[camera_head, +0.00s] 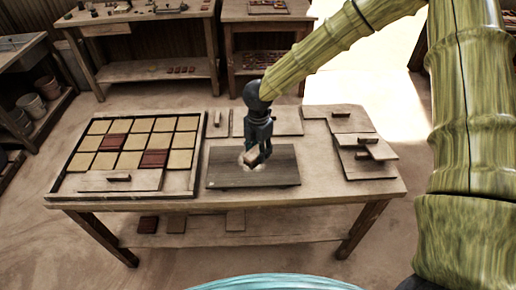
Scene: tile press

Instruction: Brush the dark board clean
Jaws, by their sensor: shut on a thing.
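The dark board (281,171) lies flat near the middle of the worktable. A pale, dusty-looking patch (242,161) shows on it around the gripper's tip. My gripper (257,152) points down over the board and is shut on a small brown block-like brush (251,157). The brush is at or just above the board's surface, over the pale patch; I cannot tell whether it touches. The gripper and brush hide part of the patch and the board behind them.
A framed tray (62,184) of yellow and dark red tiles lies left of the board, with a handled wooden plate (150,180) on its front. Handled wooden plates (368,169) overlap at the right. Another plate (288,122) lies behind the dark board. The worktable's front strip (300,194) is clear.

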